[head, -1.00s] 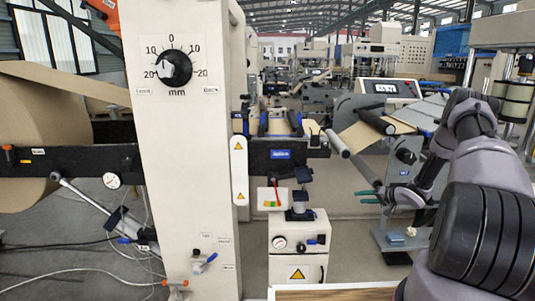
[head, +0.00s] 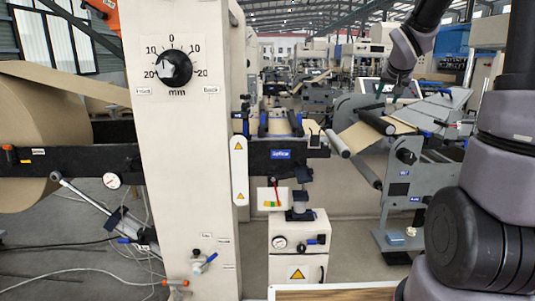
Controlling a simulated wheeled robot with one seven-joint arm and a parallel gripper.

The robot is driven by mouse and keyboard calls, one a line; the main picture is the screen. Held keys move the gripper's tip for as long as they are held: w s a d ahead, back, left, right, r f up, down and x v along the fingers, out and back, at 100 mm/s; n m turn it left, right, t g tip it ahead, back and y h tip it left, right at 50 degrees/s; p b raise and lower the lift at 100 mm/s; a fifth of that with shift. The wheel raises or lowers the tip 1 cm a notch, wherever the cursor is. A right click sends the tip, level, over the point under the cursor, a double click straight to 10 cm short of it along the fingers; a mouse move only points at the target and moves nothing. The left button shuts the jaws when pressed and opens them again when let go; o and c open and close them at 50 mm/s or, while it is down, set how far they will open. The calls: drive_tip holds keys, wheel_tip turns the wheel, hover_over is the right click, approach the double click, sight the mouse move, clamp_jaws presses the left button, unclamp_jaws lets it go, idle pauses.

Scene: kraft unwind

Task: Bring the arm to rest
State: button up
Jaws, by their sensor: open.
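My arm rises at the right edge of the head view, bends above the top of the picture and comes back down at the upper right. My gripper (head: 388,92) hangs from it, pointing down in front of the web machine with rollers. Its teal fingers are small and partly lost against the machine behind, but they look apart. Nothing shows between them.
A white column with a dial (head: 174,68) stands at the left, beside a large kraft roll (head: 40,135). A grey roller machine (head: 405,178) stands behind my arm. A white cabinet (head: 298,247) stands at centre. Grey floor shows between them.

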drive_tip(key=s+a+r+y, duration=0.1)
drive_tip(key=s+a, duration=0.3)
drive_tip(key=s, duration=0.6)
drive_tip(key=s+a+r+g+y, duration=0.1)
drive_tip(key=s+a, duration=0.4)
drive_tip(key=s, duration=0.5)
drive_tip(key=s+a+r+n+g+y, duration=0.1)
drive_tip(key=s+a, duration=0.3)
drive_tip(key=s, duration=0.6)
drive_tip(key=shift+a+y, duration=0.3)
drive_tip(key=shift+y, duration=0.5)
drive_tip(key=shift+w+d, duration=0.1)
drive_tip(key=shift+d, duration=0.05)
